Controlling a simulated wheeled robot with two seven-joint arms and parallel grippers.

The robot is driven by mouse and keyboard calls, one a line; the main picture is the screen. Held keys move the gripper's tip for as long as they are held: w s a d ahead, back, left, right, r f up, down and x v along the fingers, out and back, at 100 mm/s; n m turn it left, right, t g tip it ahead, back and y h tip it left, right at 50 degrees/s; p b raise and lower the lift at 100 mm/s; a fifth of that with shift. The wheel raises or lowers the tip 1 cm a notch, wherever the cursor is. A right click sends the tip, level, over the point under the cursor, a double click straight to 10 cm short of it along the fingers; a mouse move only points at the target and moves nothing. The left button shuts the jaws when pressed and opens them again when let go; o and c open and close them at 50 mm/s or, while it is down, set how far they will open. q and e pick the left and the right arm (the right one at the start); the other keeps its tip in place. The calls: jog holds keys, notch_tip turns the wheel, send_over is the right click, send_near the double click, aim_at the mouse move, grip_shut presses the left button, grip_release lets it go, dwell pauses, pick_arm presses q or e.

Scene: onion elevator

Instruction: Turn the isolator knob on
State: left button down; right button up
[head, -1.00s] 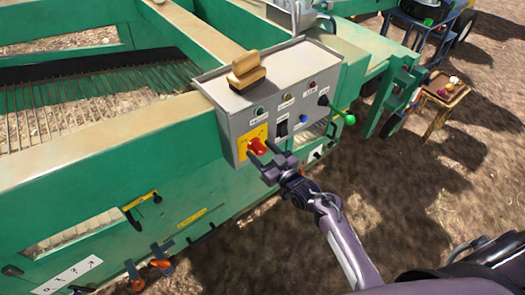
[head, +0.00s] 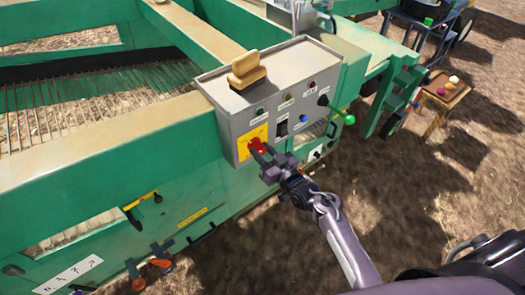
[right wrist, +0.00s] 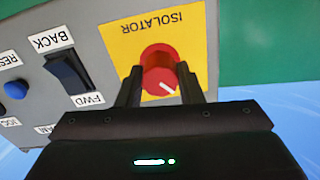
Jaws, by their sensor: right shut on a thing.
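The isolator knob (head: 257,146) is red and sits on a yellow plate (head: 244,142) at the lower left of the grey control box. In the right wrist view the knob (right wrist: 159,72) has a white pointer line slanting to the lower right, under the upside-down word ISOLATOR. My right gripper (head: 262,153) is at the knob, and its two fingers (right wrist: 158,86) stand on either side of it, shut on it. My left gripper does not show.
The grey control box (head: 275,75) carries a black FWD/BACK switch (right wrist: 68,72), a blue button (right wrist: 16,90) and small lamps. A wooden brush (head: 247,72) lies on top. A green-tipped lever (head: 348,119) sticks out at its right. A small wooden table (head: 441,92) stands at the right.

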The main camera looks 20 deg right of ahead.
jog(key=m+p, duration=0.1)
jog(key=m, duration=0.3)
jog(key=shift+r, duration=0.1)
jog(key=m+p, duration=0.1)
jog(key=m, duration=0.4)
jog(key=shift+p, duration=0.35)
jog(key=m+p, duration=0.1)
jog(key=m, duration=0.2)
jog(key=shift+m+p, duration=0.65)
jog(key=shift+m, duration=1.55)
jog(key=o, duration=1)
jog(key=shift+c, duration=0.2)
jog(key=shift+s+d, duration=0.1)
jog(key=shift+s, duration=0.05)
